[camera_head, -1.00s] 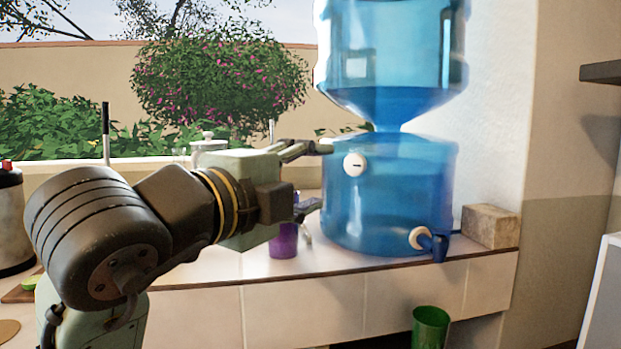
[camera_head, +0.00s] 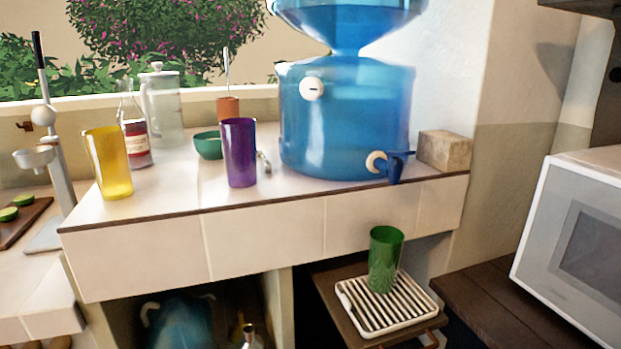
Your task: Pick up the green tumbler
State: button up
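The green tumbler (camera_head: 385,260) stands upright on a white ribbed drip tray (camera_head: 388,326), below the counter's front edge and under the tap of the blue water dispenser. Its rim faces up and nothing covers it. My gripper is out of the picture now, so its distance from the tumbler and its state do not show.
The tray sits on a low wooden shelf (camera_head: 322,283). Above are the tiled counter (camera_head: 262,248), the blue dispenser (camera_head: 345,115) with its tap (camera_head: 392,165), a purple tumbler (camera_head: 239,152) and a yellow tumbler (camera_head: 108,163). A microwave (camera_head: 575,245) stands at the right.

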aim_at(384, 261)
jog(key=k+j+z, duration=0.1)
jog(key=z, duration=0.3)
jog(key=k+j+z, duration=0.15)
jog(key=z, duration=0.2)
jog(key=k+j+z, duration=0.15)
jog(key=z, duration=0.25)
